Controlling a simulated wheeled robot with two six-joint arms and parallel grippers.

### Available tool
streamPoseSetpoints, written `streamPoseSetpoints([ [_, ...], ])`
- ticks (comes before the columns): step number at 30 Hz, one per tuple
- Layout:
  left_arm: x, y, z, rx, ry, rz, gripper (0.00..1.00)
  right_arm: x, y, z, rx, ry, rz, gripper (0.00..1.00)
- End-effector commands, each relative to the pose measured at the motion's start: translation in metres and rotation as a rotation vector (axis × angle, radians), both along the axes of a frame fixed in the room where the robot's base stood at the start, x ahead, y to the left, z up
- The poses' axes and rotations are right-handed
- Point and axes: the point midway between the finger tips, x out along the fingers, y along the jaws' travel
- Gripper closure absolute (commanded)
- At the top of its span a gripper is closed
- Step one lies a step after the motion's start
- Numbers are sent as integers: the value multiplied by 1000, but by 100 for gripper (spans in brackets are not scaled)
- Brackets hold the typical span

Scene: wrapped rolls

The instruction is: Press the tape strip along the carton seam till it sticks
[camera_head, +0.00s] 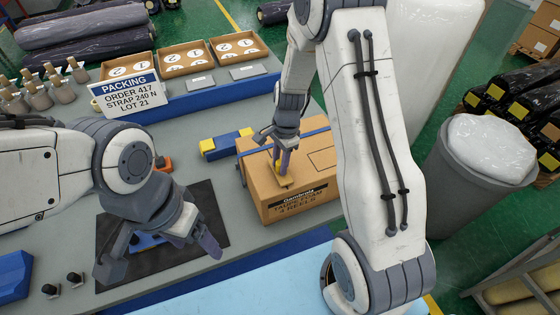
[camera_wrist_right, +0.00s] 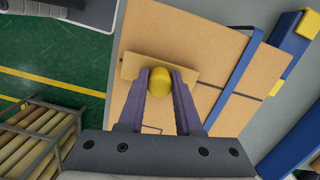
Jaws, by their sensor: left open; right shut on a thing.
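The brown carton (camera_head: 256,184) stands on the bench, a blue strap (camera_head: 262,149) around it; its top fills much of the right wrist view (camera_wrist_right: 225,60). My right gripper (camera_head: 281,158) points down at the carton top, shut on a yellow knob (camera_wrist_right: 160,82). A flat tan strip (camera_wrist_right: 187,72) sits at the knob's far end, over the carton top near an edge; it also shows in the head view (camera_head: 286,182). My left gripper (camera_head: 160,258) is open and empty above a black mat (camera_head: 200,195).
A blue and yellow block (camera_head: 225,144) lies behind the carton. A packing sign (camera_head: 125,97) and shallow trays (camera_head: 182,60) stand at the back. Several tan bottle-like items (camera_head: 40,95) are at the left. A grey bin (camera_head: 470,195) stands right of the bench.

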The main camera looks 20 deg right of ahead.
Motion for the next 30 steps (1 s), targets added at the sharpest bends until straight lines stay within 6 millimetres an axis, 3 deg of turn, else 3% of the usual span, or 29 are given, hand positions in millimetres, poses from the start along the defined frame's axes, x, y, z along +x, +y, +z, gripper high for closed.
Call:
streamPoseSetpoints([
  [30, 0, 0, -4, 0, 0, 0, 26, 0, 0, -7, 0, 0, 0, 100],
])
